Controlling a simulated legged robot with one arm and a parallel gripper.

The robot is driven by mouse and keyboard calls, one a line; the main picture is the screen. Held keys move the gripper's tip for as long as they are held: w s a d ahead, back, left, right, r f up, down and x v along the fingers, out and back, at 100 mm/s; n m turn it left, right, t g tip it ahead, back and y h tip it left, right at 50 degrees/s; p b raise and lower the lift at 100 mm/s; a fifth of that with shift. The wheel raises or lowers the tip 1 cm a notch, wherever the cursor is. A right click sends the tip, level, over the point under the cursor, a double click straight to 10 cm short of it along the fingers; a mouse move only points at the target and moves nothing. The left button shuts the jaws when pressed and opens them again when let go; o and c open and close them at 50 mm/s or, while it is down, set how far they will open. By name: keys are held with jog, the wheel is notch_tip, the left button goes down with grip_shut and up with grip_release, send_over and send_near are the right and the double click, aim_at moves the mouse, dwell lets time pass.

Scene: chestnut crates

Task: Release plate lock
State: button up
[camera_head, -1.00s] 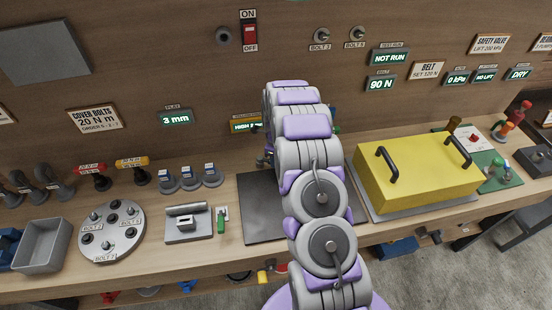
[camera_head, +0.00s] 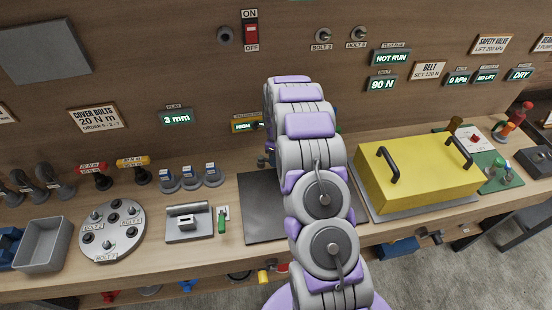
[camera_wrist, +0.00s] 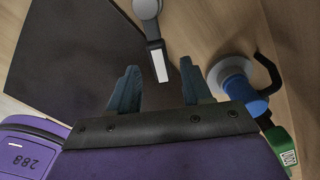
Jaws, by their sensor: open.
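In the wrist view my gripper (camera_wrist: 158,66) is open, with its two dark fingers apart and nothing between them. Just beyond the fingertips is a grey lever (camera_wrist: 149,12) with a rounded end and a white-faced tip pointing toward the gap. I cannot tell for sure whether this is the plate lock. A dark flat plate (camera_wrist: 75,50) lies to the left; in the head view it lies on the bench (camera_head: 262,215). A blue cylinder (camera_wrist: 242,92) on a pale round base, with a black curved handle, stands close to the right finger. In the head view my arm hides the gripper.
A yellow cover (camera_head: 420,177) with two black handles stands right of the arm. Left of the plate are a grey block fixture (camera_head: 187,222), a green-handled piece (camera_head: 222,220) and a round bolt plate (camera_head: 112,232). The panel wall rises close behind. A green block (camera_wrist: 281,146) sits right of my gripper.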

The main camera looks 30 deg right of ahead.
notch_tip(320, 180, up, 16)
jog(key=p, duration=0.1)
jog(key=shift+f, duration=0.25)
dwell(0.4)
